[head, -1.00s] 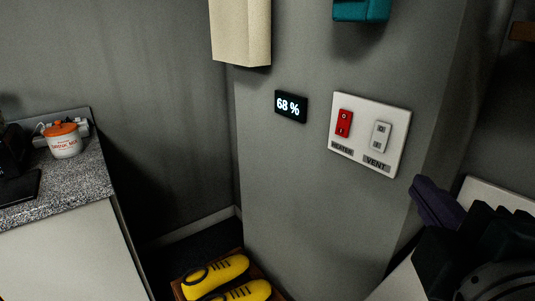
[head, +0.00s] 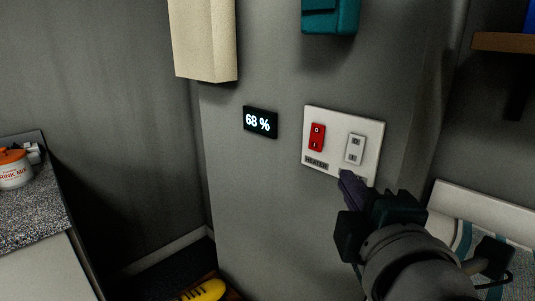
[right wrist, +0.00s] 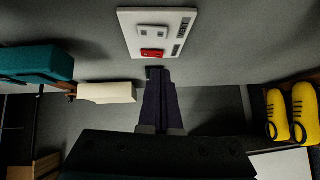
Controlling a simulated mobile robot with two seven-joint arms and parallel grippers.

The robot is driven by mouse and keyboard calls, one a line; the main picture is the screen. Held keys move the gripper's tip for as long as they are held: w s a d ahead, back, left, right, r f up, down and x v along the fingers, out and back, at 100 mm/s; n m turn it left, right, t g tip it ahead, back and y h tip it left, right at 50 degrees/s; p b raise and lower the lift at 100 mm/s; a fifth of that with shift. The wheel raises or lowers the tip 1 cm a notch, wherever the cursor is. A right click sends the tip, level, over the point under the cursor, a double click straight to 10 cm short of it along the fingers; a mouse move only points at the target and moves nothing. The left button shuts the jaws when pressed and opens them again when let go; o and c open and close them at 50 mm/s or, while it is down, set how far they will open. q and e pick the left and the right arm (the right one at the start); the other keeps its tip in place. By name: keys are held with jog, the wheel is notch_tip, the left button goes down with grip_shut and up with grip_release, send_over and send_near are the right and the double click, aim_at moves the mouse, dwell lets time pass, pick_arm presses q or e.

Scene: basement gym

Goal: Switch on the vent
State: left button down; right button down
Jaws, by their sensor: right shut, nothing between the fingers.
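A white switch panel (head: 335,158) is on the grey wall in the head view. It bears a red rocker switch (head: 316,137) over a HEATER label and a pale grey rocker switch (head: 355,148) on the right, the vent's. My right gripper (head: 347,181) is shut and empty, its dark purple fingers in front of the panel's lower edge, covering the VENT label. In the right wrist view the shut fingers (right wrist: 155,75) point toward the panel (right wrist: 131,43), with the red switch (right wrist: 152,53) nearer their tips than the grey one (right wrist: 153,31). I cannot tell any contact. My left gripper is out of view.
A display (head: 260,122) reading 68 % is left of the panel. A cream box (head: 203,40) and a teal box (head: 330,15) hang above. A wooden shelf (head: 503,41) is at the upper right. Yellow shoes (head: 205,290) sit low; a counter (head: 35,210) stands left.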

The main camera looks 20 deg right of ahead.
aim_at(349, 158)
jog(key=w+d, duration=0.3)
jog(key=w+d+p, duration=0.1)
jog(key=w+d, duration=0.1)
jog(key=shift+w+d+f, duration=0.1)
jog(key=shift+w+f, duration=0.15)
jog(key=shift+f, duration=0.15)
jog(key=shift+w+d+f+b, duration=0.1)
jog(key=shift+d+f+b, duration=0.3)
jog(key=shift+b, duration=0.85)
jog(key=shift+a+r+t, duration=0.1)
jog(key=shift+r+t, duration=0.1)
jog(key=shift+t, duration=0.1)
